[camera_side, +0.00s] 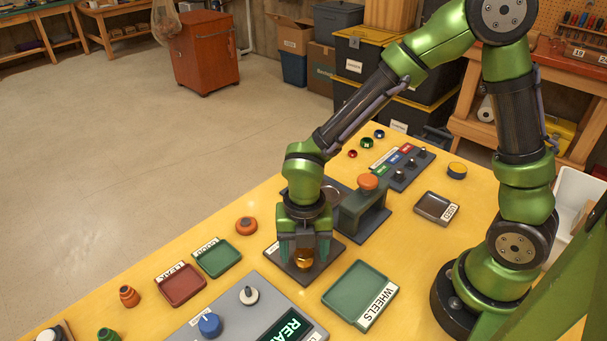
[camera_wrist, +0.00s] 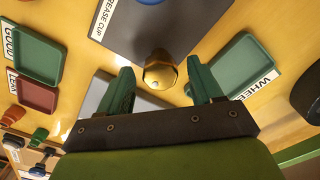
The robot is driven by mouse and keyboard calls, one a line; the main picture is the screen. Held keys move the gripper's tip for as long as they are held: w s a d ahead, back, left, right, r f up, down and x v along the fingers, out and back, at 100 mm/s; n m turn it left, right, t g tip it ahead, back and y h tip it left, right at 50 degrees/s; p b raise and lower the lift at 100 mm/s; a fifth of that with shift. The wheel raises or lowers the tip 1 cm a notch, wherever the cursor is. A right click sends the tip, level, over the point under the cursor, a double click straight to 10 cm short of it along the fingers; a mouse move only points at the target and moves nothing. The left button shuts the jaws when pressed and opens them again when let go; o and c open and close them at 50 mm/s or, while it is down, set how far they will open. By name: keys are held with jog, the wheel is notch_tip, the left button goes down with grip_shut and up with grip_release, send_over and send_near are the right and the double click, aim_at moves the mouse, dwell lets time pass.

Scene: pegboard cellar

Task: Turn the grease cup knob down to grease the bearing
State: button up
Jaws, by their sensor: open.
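The grease cup knob (camera_wrist: 160,70) is a brass, rounded cap standing on a dark plate (camera_wrist: 188,22) labelled "GREASE CUP" in the wrist view. In the side view the knob (camera_side: 303,259) shows low between my fingers, partly hidden by them. My gripper (camera_side: 305,250) points down over it from above. In the wrist view the green fingers of my gripper (camera_wrist: 163,84) are spread, one on each side of the knob, with gaps visible. I cannot tell how far down the fingertips reach beside it. The bearing is not clearly seen.
A dark green block with an orange top (camera_side: 368,182) stands close right of my gripper. A green WHEELS tray (camera_side: 345,283), a grey control panel (camera_side: 262,296), and GOOD (camera_side: 218,258) and LEAK (camera_side: 181,286) trays lie nearby. An orange knob (camera_side: 246,225) sits to the left.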

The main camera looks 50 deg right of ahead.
jog(key=c, duration=1.1)
jog(key=shift+o, duration=0.2)
